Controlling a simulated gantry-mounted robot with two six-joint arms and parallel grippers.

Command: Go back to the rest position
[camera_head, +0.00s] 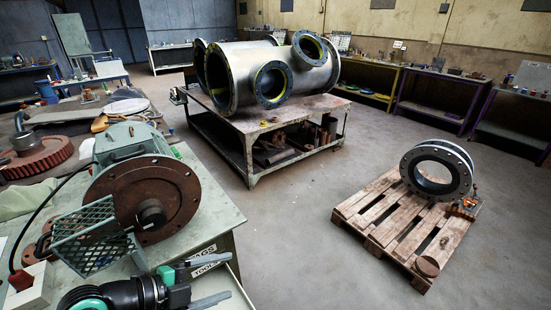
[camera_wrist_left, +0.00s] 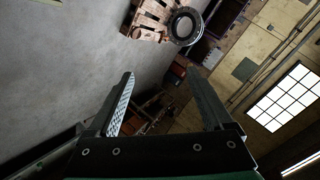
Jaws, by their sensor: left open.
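My left gripper (camera_head: 228,276) shows at the bottom of the head view, its arm coming in from the lower left. Its two fingers are spread apart with nothing between them. In the left wrist view the open fingers (camera_wrist_left: 159,74) stand apart over a far view of the floor, which is tilted. The gripper is in front of the near workbench (camera_head: 213,215) in the picture; I cannot tell its height. My right gripper is not in view.
A motor with a rusty flange (camera_head: 175,180) and a green mesh guard (camera_head: 92,240) sit on the near bench. A large pipe fitting (camera_head: 245,72) lies on a table (camera_head: 235,123). A flanged ring (camera_head: 467,165) stands on a pallet (camera_head: 385,225). Floor between is clear.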

